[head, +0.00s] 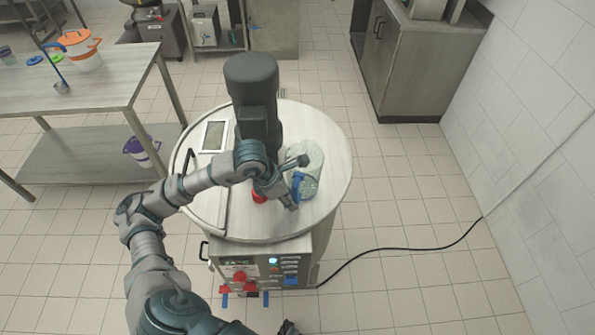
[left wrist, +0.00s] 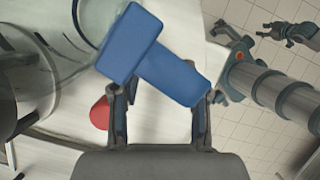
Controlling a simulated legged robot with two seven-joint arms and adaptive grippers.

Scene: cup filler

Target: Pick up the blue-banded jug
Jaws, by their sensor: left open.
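The jug (head: 311,160) is a clear, pale container with a blue handle (head: 297,184). It stands on the right part of the round machine top. My left gripper (head: 291,198) is open at the handle side of the jug. In the left wrist view the blue handle (left wrist: 178,72) lies across and in front of the left fingertips (left wrist: 160,100), overlapping the space between them; I cannot tell whether they touch it. Part of the jug is hidden behind the left gripper in the head view. A dark tip at the bottom edge seems to be my right gripper (head: 288,327); its jaws are unclear.
The round top (head: 325,215) also carries a dark grey column (head: 252,85), a screen (head: 213,136) and a red knob (head: 258,196). A control panel (head: 270,268) is below. Floor to the right is clear except a cable.

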